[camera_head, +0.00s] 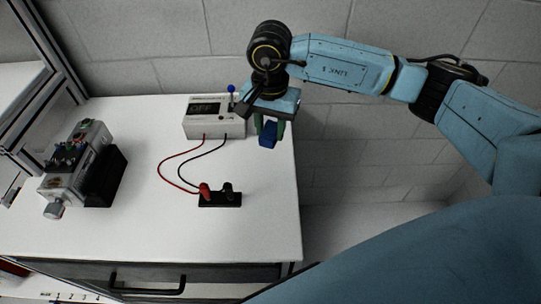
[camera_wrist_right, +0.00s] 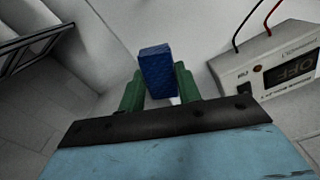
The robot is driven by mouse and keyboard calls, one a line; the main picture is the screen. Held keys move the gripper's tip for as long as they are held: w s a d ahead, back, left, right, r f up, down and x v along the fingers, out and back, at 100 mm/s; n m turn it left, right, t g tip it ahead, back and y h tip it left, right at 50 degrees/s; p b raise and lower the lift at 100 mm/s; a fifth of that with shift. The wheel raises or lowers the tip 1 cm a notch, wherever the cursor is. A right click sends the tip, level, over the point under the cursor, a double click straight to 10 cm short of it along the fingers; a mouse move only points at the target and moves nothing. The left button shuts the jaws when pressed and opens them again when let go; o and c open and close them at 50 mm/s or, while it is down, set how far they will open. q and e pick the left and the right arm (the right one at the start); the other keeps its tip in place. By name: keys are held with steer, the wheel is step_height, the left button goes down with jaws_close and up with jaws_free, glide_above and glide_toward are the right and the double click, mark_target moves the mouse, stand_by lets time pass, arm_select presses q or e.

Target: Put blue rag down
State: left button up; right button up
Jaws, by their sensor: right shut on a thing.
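The blue rag (camera_head: 268,137) is a small dark-blue block shape in the head view. It also shows in the right wrist view (camera_wrist_right: 157,68), between the green fingers. My right gripper (camera_head: 270,128) is shut on it near the right edge of the white table, just right of the power supply box. The rag looks held above the tabletop, though the exact height is hard to tell. My left gripper is in neither view.
A white box with an "OFF" display (camera_head: 207,117) stands at the back of the table (camera_head: 130,225). Red and black wires run to a black terminal block (camera_head: 220,199). A grey device (camera_head: 75,170) stands at left. The front middle of the table is clear.

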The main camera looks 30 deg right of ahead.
mark_target(270, 165)
step_height(270, 165, down, 10)
steer(key=shift+f+p, duration=0.1)
steer(key=shift+p, duration=0.25)
steer(key=o, duration=0.9)
step_height(270, 165, up, 12)
steer(key=shift+r+b, duration=0.15)
steer(key=shift+b, duration=0.35)
